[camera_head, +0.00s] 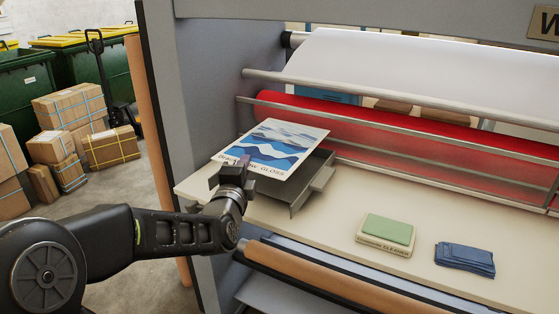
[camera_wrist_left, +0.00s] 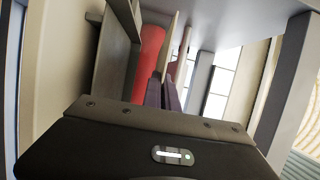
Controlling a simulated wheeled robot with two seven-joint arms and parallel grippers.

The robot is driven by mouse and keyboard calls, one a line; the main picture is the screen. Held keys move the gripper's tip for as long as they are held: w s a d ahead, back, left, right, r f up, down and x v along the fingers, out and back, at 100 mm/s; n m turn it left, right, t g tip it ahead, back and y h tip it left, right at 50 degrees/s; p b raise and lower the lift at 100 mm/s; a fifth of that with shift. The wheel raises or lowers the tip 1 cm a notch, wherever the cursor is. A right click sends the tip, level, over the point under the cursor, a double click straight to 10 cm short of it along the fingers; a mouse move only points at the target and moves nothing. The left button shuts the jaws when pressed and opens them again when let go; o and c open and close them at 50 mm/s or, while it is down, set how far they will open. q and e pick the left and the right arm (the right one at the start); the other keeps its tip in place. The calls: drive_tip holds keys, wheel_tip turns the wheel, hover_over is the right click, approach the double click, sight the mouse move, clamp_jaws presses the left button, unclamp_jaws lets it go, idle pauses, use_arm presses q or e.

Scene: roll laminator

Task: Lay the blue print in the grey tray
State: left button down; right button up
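The blue print (camera_head: 270,143), a white sheet with blue wave shapes and lettering along its near edge, is above the grey tray (camera_head: 312,186) and hides much of it. My left gripper (camera_head: 236,168) is at the print's near edge and appears shut on it. In the left wrist view the print (camera_wrist_left: 171,45) shows nearly edge-on beyond the purple-grey fingers (camera_wrist_left: 162,93). The tray (camera_wrist_left: 116,62) is to its left there, with a gap between them. My right gripper is in neither view.
A cream counter (camera_head: 335,222) bears the tray, a green-topped cleaning pad (camera_head: 387,232) and a folded blue cloth (camera_head: 464,260). A red roller (camera_head: 400,135) and metal bars run behind. The laminator's grey side wall (camera_head: 210,85) stands at left.

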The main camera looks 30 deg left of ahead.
use_arm(q)
drive_tip(key=shift+w+a, duration=0.2)
drive_tip(key=shift+w, duration=0.2)
drive_tip(key=shift+s+d+r, duration=0.15)
drive_tip(key=shift+s, duration=0.1)
drive_tip(key=shift+f, duration=3)
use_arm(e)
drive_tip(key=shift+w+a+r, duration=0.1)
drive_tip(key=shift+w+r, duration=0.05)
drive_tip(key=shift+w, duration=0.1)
use_arm(q)
wheel_tip(320, 180, down, 4)
drive_tip(key=shift+f+p, duration=0.1)
drive_tip(key=shift+p, duration=0.25)
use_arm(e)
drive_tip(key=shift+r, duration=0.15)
use_arm(q)
drive_tip(key=shift+f+b, duration=0.2)
drive_tip(key=shift+b, duration=0.1)
drive_tip(key=c, duration=1.7)
unclamp_jaws()
drive_tip(key=shift+r, duration=0.1)
